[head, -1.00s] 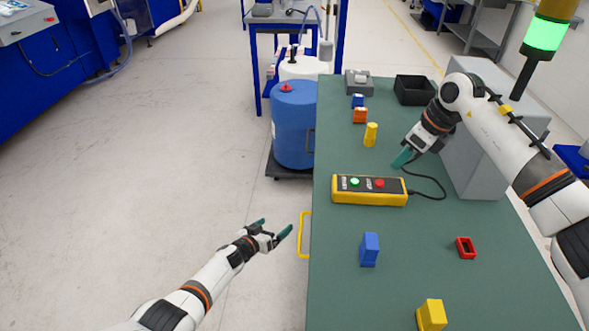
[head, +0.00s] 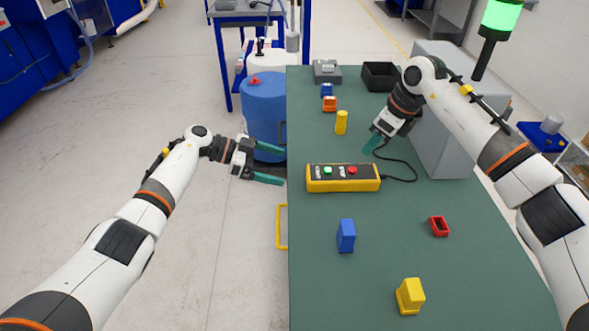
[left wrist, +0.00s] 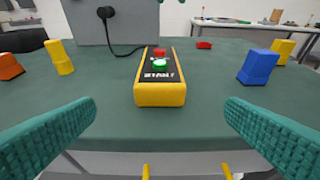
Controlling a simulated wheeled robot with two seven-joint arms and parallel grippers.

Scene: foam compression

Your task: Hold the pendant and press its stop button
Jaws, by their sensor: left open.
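The pendant (head: 342,184) is a yellow box with a black top, lying flat on the green table. It has a green start button (head: 327,170) on its left and a red stop button (head: 352,170) on its right. A black cable runs from its right end. In the left wrist view the pendant (left wrist: 159,94) is centred ahead, green button nearer. My left gripper (head: 284,168) is open and empty, just left of the pendant, apart from it, at the table's left edge. My right gripper (head: 371,143) is above the table behind the pendant's right end; its fingers' gap is not clear.
A grey cabinet (head: 440,130) is at right. A blue drum (head: 264,105) stands beyond the left edge.

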